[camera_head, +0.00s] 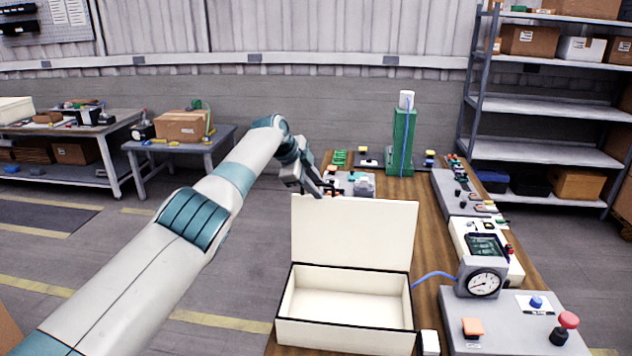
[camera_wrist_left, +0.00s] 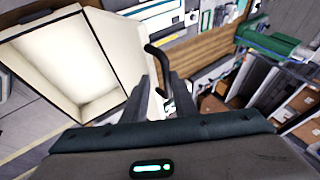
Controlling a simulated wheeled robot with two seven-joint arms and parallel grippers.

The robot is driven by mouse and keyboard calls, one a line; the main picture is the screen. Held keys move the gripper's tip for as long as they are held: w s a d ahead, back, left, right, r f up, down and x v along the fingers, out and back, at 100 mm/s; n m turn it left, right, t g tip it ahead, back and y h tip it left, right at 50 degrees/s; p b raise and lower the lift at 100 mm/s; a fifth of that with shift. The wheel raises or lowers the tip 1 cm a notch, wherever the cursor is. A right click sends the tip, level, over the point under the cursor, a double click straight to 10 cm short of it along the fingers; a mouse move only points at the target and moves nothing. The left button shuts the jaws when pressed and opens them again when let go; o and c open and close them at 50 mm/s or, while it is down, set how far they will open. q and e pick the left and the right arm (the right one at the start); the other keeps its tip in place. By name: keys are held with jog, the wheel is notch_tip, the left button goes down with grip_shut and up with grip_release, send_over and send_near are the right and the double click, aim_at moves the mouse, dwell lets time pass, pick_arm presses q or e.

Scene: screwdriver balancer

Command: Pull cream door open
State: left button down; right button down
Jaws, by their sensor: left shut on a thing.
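The cream door (camera_head: 354,232) stands upright at the back edge of an open cream box (camera_head: 345,335) with a black rim. The inside of the box is visible and looks empty. My left gripper (camera_head: 322,190) is at the top left edge of the door, coming from behind and the left. In the left wrist view, a dark bent handle (camera_wrist_left: 155,58) runs between my left gripper's fingers (camera_wrist_left: 170,95), which are shut on it. My right gripper is not in view.
A dial gauge (camera_head: 483,283) and a grey button panel (camera_head: 515,325) stand right of the box. A green tower (camera_head: 403,140) and several small coloured parts are behind the door on the wooden bench (camera_head: 405,197). Shelves (camera_head: 545,107) stand at the back right.

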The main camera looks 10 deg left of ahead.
pick_arm(q)
jog(key=shift+f, duration=0.5)
jog(key=shift+s, duration=0.15)
jog(key=c, duration=1.8)
grip_release()
jog(key=shift+c, duration=0.2)
jog(key=shift+w+f, duration=0.1)
jog(key=shift+w, duration=0.2)
jog(key=shift+r, duration=0.3)
jog(key=shift+r, duration=0.1)
